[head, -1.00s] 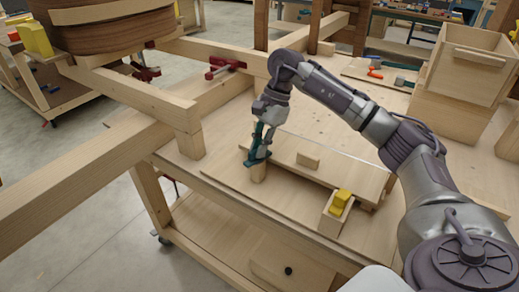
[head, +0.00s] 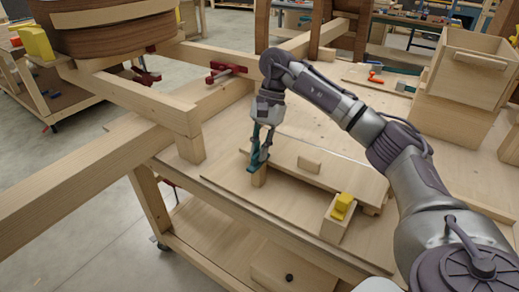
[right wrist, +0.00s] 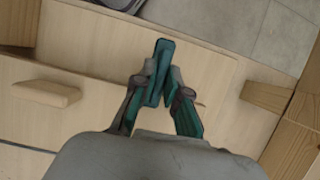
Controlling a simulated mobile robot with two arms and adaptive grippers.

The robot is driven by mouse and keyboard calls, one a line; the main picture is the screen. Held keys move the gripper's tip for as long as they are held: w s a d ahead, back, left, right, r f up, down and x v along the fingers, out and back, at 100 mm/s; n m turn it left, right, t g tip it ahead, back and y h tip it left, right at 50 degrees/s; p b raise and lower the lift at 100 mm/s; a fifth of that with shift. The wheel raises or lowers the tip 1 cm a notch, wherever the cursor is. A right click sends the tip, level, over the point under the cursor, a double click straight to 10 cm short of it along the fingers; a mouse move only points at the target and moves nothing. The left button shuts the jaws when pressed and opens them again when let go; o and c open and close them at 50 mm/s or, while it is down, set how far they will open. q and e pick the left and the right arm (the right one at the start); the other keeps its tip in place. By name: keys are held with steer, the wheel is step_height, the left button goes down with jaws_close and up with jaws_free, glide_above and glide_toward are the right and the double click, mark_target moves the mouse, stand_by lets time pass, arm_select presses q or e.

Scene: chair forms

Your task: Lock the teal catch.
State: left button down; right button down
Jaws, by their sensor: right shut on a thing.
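In the right wrist view a teal bar of the catch (right wrist: 161,62) stands out beyond the fingers (right wrist: 158,100), close against the left one. The fingers hide part of the catch, and I cannot tell its exact lever position. My left gripper is not in view.
The low board (head: 345,178) carries a small wooden block (head: 309,162). A wooden holder with a yellow block (head: 343,203) stands at the front right. Thick beams (head: 90,170) lie to the left, with a red clamp (head: 226,69) behind. A wooden box (head: 465,70) stands at the right.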

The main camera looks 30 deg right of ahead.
steer(key=c, duration=1.2)
jaws_free()
steer(key=v, duration=1.2)
